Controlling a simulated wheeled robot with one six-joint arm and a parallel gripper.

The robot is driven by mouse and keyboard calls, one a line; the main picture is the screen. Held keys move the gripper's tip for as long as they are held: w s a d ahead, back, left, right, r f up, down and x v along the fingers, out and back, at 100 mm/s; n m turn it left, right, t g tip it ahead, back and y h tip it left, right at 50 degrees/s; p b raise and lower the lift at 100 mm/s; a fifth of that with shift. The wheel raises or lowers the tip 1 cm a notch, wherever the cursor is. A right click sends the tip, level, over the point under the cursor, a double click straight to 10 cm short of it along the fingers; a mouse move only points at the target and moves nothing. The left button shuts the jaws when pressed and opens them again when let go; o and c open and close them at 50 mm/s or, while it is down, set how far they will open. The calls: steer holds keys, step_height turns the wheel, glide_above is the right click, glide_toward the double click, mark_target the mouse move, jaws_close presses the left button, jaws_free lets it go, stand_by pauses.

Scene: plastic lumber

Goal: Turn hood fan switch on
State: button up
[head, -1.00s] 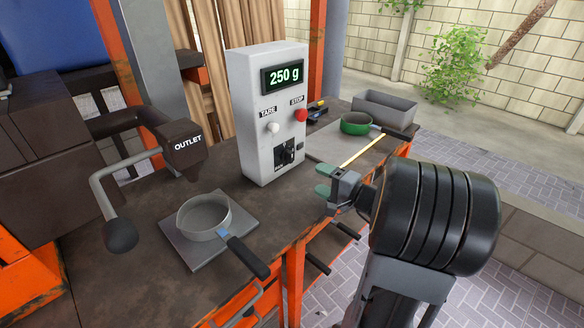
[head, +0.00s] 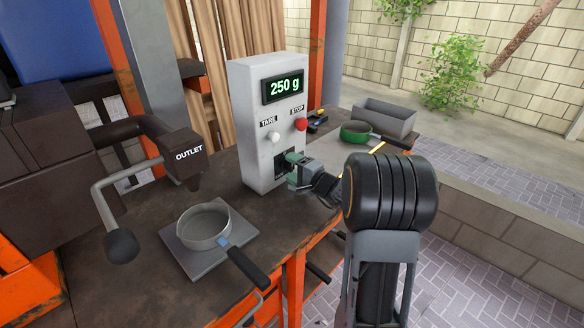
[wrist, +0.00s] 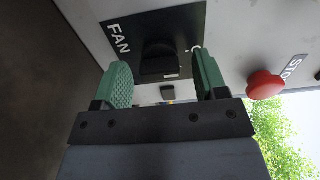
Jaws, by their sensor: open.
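The fan switch is a black knob (wrist: 160,60) on a dark plate marked FAN (wrist: 118,38), low on the front of the grey control box (head: 252,120). In the wrist view the knob lies between and just beyond the two green fingertips. My gripper (wrist: 163,80) is open, with one finger on each side of the knob. I cannot tell whether the fingers touch it. In the head view my gripper (head: 293,168) is at the box's lower front and hides most of the switch.
A grey pan (head: 203,222) sits on a plate under the outlet (head: 188,155). A green pan (head: 355,132) and a grey bin (head: 386,118) stand behind.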

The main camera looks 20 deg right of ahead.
steer(key=shift+w+a, duration=0.1)
steer(key=shift+w, duration=0.1)
steer(key=shift+c, duration=0.3)
steer(key=c, duration=0.9)
steer(key=shift+o, duration=0.2)
